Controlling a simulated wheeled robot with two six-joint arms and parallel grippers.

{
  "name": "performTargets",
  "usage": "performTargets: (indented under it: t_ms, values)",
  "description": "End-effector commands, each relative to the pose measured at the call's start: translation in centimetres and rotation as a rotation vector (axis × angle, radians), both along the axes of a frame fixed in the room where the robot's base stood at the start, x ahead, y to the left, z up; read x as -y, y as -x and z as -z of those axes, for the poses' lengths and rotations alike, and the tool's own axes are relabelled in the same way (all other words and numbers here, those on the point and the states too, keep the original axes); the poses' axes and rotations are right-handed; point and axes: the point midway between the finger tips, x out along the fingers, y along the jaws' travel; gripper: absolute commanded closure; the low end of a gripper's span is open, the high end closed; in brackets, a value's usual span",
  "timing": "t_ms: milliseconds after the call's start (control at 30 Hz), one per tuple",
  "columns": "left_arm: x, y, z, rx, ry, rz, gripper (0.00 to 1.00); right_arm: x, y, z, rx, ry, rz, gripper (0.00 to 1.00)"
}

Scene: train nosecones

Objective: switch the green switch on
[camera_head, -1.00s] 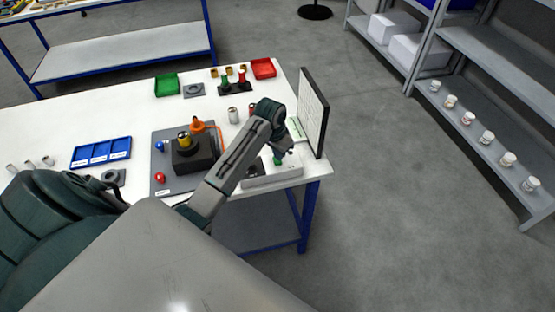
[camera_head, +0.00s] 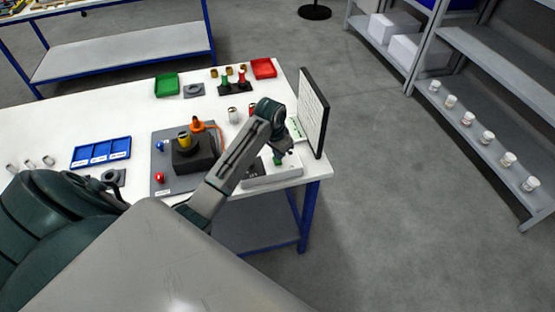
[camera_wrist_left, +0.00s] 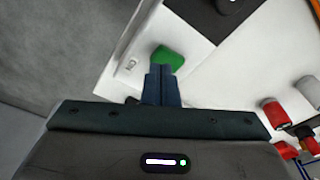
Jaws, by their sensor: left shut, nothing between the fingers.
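The green switch (camera_wrist_left: 167,57) sits on a pale panel box (camera_wrist_left: 190,25) in the left wrist view, just beyond my fingertips. My left gripper (camera_wrist_left: 161,72) is shut and empty, its dark fingers together and overlapping the near edge of the switch; I cannot tell whether they touch it. In the head view my left gripper (camera_head: 281,158) is over the panel box (camera_head: 272,176) at the table's right end, and a little green shows beside it. The switch's exact position is hard to read. My right gripper is not in view.
An upright board (camera_head: 313,112) stands close to the right of my left gripper. A dark block on a grey plate (camera_head: 165,180) with coloured parts lies to the left. A blue tray (camera_head: 101,152) and green bin (camera_head: 167,85) are farther off.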

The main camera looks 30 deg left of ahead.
Motion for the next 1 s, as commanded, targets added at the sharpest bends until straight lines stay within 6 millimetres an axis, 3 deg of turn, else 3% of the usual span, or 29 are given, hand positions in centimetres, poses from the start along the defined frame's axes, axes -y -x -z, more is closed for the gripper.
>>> performTargets:
  t_ms: [1000]
  values:
    - [0.0,0.01,0.98,0.0,0.0,0.0,1.0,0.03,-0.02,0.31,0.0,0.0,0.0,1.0]
